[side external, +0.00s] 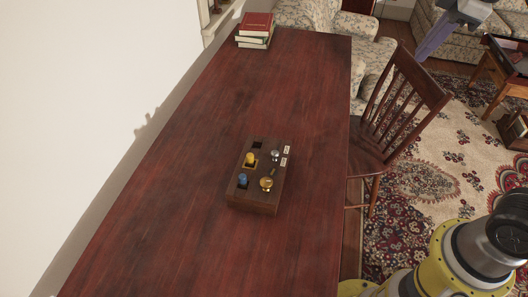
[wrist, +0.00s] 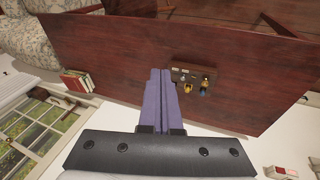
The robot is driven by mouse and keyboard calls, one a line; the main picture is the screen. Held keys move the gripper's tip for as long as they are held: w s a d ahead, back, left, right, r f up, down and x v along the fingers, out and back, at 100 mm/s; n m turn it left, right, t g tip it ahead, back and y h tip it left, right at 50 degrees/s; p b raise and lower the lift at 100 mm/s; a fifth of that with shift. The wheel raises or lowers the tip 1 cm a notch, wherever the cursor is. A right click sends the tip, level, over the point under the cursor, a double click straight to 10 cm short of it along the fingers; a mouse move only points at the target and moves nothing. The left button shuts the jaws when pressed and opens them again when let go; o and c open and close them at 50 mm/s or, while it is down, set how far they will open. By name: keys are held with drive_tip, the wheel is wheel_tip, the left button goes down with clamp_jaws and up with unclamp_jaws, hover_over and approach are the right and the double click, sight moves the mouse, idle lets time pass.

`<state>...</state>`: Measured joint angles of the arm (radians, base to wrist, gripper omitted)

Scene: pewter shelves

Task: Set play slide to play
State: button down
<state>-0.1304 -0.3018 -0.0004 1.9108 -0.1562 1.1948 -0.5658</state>
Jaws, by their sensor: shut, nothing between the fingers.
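A small dark wooden control box (side external: 248,205) lies on the red-brown table. On its top are a yellow knob (side external: 250,159) and a blue knob (side external: 242,180) in dark square recesses, and a silver knob (side external: 275,156) and a gold knob (side external: 266,184) on the right side. Small white labels (side external: 287,149) sit near the silver knob; their text is too small to read, so I cannot tell which knob is the play slide. The box also shows small in the wrist view (wrist: 192,69). My gripper (side external: 422,56), with purple fingers (wrist: 160,74), is shut and empty, high up and well away from the box.
A stack of books (side external: 255,30) stands at the table's far end. A wooden chair (side external: 400,105) is beside the table's right edge. The table (side external: 180,220) is otherwise clear around the box. A white wall (side external: 80,100) runs along its left side.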

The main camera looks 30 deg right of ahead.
drive_tip(key=w+a+f+n+g, duration=0.1)
drive_tip(key=w+a+n, duration=0.35)
drive_tip(key=w, duration=0.55)
drive_tip(key=n+g+h, duration=0.2)
drive_tip(key=n+h, duration=0.1)
drive_tip(key=n, duration=0.1)
hover_over(270, 162)
drive_tip(key=w+a, duration=0.2)
wheel_tip(270, 162, down, 16)
drive_tip(key=s+a+f+n+g, duration=0.1)
drive_tip(key=s+a+f, duration=0.1)
drive_tip(key=f, duration=0.5)
drive_tip(key=shift+a, duration=0.85)
drive_tip(key=shift+f, duration=0.1)
drive_tip(key=x, duration=1)
drive_tip(key=shift+d, duration=0.1)
